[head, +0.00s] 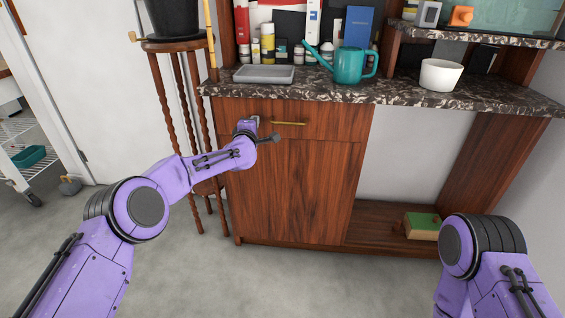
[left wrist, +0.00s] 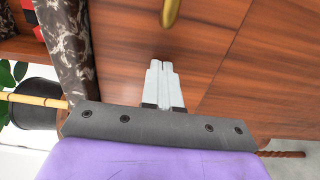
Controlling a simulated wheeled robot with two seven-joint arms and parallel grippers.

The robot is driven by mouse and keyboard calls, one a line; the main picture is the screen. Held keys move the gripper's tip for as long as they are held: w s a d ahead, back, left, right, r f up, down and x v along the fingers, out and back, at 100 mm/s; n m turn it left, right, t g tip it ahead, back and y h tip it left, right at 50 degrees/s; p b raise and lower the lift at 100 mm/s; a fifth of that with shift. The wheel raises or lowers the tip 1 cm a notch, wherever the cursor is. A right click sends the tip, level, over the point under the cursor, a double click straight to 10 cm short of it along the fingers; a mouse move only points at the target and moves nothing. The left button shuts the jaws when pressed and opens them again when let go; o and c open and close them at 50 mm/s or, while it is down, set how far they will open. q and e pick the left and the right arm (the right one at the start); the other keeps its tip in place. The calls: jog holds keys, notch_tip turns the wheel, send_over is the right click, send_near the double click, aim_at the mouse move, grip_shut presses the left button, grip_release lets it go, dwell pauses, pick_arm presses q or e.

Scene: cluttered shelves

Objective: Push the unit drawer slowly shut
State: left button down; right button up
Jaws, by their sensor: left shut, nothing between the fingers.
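The unit drawer (head: 335,120) is a wide wooden front under the dark marbled counter. It looks flush or almost flush with the unit, and any small gap is hard to tell. Its brass bar handle (head: 289,123) is level across the middle. My left gripper (head: 257,121) is at the drawer front, left of the handle. In the left wrist view its fingers (left wrist: 163,68) are together and empty, pointing at the wood of the drawer front (left wrist: 120,45), just short of the handle (left wrist: 171,12). Contact cannot be told. My right gripper is out of view; only its arm shows.
The counter (head: 400,92) holds a grey tray (head: 264,74), a teal watering can (head: 349,66) and a white bowl (head: 440,75). A wooden plant stand (head: 177,90) is close on the left. A green-topped box (head: 421,226) sits on the low shelf. The floor in front is clear.

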pick_arm(q)
jog(key=s+p, duration=0.2)
jog(key=s, duration=0.4)
jog(key=shift+s, duration=0.15)
dwell(0.4)
jog(key=shift+a, duration=0.1)
